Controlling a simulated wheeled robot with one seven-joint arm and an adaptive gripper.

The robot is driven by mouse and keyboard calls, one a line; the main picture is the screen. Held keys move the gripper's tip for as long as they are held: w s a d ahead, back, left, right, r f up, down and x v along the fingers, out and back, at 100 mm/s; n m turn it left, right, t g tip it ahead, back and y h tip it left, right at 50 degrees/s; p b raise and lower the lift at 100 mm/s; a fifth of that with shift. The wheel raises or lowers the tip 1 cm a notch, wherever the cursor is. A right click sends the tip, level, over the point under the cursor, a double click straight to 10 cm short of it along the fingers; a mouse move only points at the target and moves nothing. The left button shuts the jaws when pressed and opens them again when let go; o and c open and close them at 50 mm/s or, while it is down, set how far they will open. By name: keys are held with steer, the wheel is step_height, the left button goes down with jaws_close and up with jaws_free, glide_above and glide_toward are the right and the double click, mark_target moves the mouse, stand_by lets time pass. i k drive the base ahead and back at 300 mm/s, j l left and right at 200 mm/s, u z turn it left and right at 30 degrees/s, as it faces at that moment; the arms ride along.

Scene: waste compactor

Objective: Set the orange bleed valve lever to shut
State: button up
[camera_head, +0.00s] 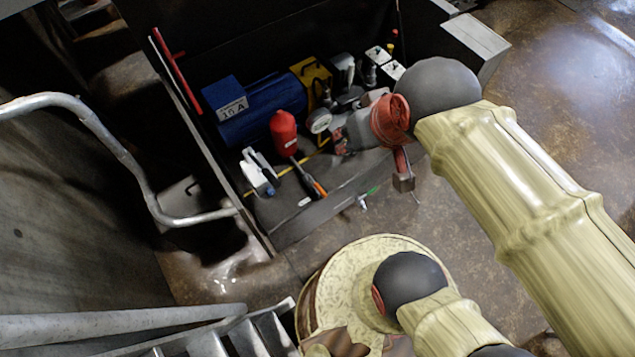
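A short lever with an orange section (317,187) lies at a slant on the dark bench, just below the red cylinder, near the bench's front edge. I take it for the bleed valve lever; its marked positions are too small to read. My gripper (343,140) is at the end of the arm reaching in from the right. It is up and to the right of the lever and appears apart from it. Its fingers are small and dark against the bench clutter, so I cannot tell whether they are open or touching anything.
A blue cylinder (262,113), a red cylinder (284,132), a round gauge (319,121) and a yellow bracket (311,76) crowd the bench. A white-and-blue part (259,172) is left of the lever. A metal handrail (130,155) is at left. Open floor lies right.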

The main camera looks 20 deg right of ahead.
mark_target(320, 189)
steer(key=k+l+z, duration=0.2)
steer(key=l, duration=0.15)
steer(key=k+l+z, duration=0.15)
steer(key=l, duration=0.15)
steer(key=k+l+z, duration=0.2)
steer(key=l, duration=0.2)
